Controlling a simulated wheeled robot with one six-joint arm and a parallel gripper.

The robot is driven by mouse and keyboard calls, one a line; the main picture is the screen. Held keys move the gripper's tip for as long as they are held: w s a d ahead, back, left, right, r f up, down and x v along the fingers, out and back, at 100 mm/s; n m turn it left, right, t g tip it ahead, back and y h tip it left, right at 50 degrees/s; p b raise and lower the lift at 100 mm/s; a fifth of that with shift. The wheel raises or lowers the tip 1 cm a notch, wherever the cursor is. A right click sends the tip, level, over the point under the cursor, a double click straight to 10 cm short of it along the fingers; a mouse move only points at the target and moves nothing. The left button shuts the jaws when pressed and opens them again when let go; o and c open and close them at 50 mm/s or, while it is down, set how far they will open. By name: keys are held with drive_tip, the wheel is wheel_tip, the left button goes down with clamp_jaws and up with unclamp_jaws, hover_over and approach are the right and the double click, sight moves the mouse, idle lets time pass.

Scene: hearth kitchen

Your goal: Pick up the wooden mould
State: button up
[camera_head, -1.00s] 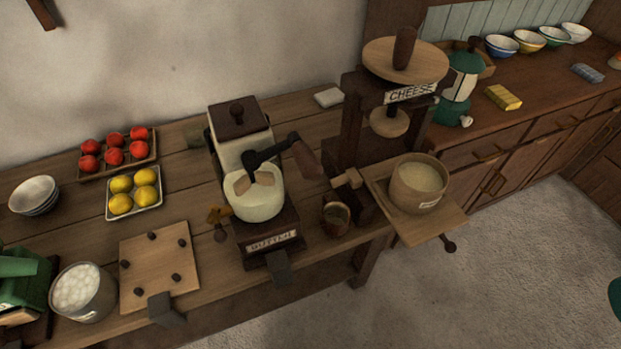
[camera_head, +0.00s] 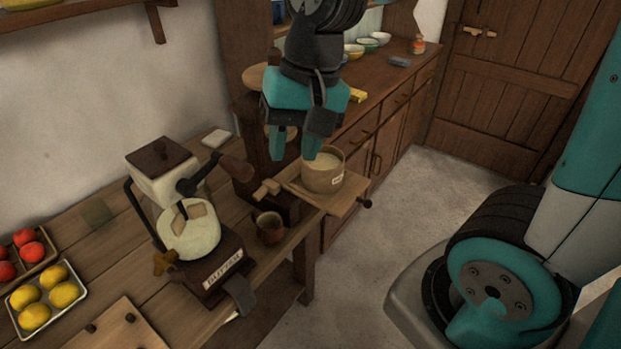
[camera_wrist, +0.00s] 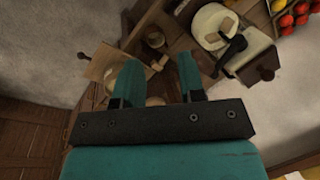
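The wooden mould (camera_head: 322,179) is a round, light-wood tub with a small label and pale contents. It stands upright on the wooden tray (camera_head: 346,204) of the cheese press. My gripper (camera_head: 295,150) points down in front of the press, with its teal fingers apart and nothing seen between them. The right finger overlaps the mould's upper left rim in the head view; I cannot tell if they touch. In the wrist view my gripper (camera_wrist: 157,72) is open, and its left finger and palm hide most of the mould.
The butter churn (camera_head: 187,232), with its crank, stands left of the press. A small brown pot (camera_head: 269,228) sits between them. Lemons (camera_head: 47,296) and red fruit are at far left. Bowls (camera_head: 367,45) stand on the counter behind. The floor to the right is open.

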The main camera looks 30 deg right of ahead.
drive_tip(key=w+d+f+m+h+b, duration=0.15)
drive_tip(key=w+d+f+m, duration=0.25)
drive_tip(key=w+d+m, duration=0.4)
drive_tip(key=m+h, duration=0.1)
drive_tip(key=m, duration=1)
approach(326, 179)
drive_tip(key=shift+m+g, duration=0.3)
drive_tip(key=shift+m, duration=0.1)
drive_tip(key=f+p, duration=0.1)
drive_tip(key=f, duration=0.4)
drive_tip(key=shift+w+f, duration=0.2)
drive_tip(key=shift+f, duration=0.05)
drive_tip(key=shift+w+f+p, duration=0.15)
drive_tip(key=shift+f+p, duration=0.8)
drive_tip(key=shift+f, duration=1.9)
clamp_jaws()
